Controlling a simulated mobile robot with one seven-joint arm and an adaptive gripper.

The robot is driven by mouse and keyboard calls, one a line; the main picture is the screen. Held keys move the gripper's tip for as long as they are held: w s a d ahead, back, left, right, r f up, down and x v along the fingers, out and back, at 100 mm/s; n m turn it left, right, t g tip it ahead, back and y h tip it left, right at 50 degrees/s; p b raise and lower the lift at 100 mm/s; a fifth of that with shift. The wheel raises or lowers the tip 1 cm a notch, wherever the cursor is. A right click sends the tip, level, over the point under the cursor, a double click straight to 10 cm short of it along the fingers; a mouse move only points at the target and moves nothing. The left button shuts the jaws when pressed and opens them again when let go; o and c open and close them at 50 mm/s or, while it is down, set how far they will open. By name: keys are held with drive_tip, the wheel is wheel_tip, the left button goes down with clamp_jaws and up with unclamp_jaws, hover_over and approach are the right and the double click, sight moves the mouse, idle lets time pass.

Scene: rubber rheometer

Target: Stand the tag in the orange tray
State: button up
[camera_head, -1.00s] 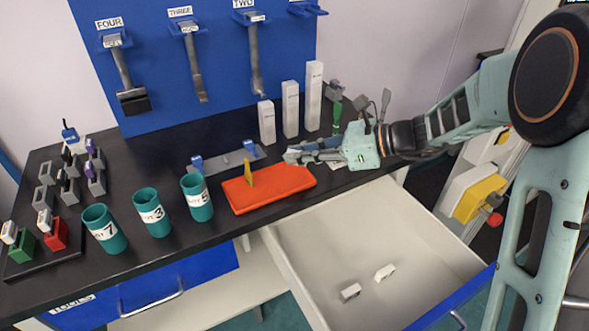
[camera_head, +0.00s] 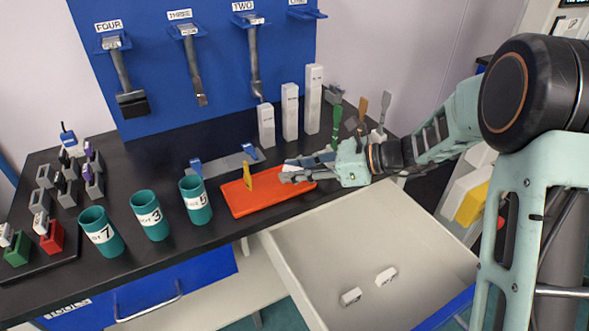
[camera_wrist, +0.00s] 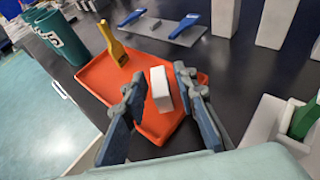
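The orange tray (camera_head: 240,207) lies on the black bench; the wrist view shows it too (camera_wrist: 104,84). The tag is a small white block (camera_wrist: 160,88), upright between my fingertips over the right part of the tray. In the head view only a bit of white shows at the fingertips. Whether the tag's bottom touches the tray is hidden. A yellow flat tool (camera_head: 247,176) stands in the tray's left part.
Teal cups (camera_head: 195,200) stand left of the tray. A grey bar with blue clips (camera_head: 225,165) and white blocks (camera_head: 290,111) are behind it. An open drawer (camera_head: 420,245) with two small white pieces sits below the bench's front edge. The tray's front middle is clear.

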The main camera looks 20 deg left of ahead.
drive_tip(key=shift+r, duration=0.25)
drive_tip(key=p+v, duration=0.1)
drive_tip(key=v, duration=1)
drive_tip(key=shift+d+p, duration=0.2)
drive_tip(key=shift+p, duration=0.1)
drive_tip(key=shift+d+r, duration=0.1)
drive_tip(key=shift+d, duration=0.2)
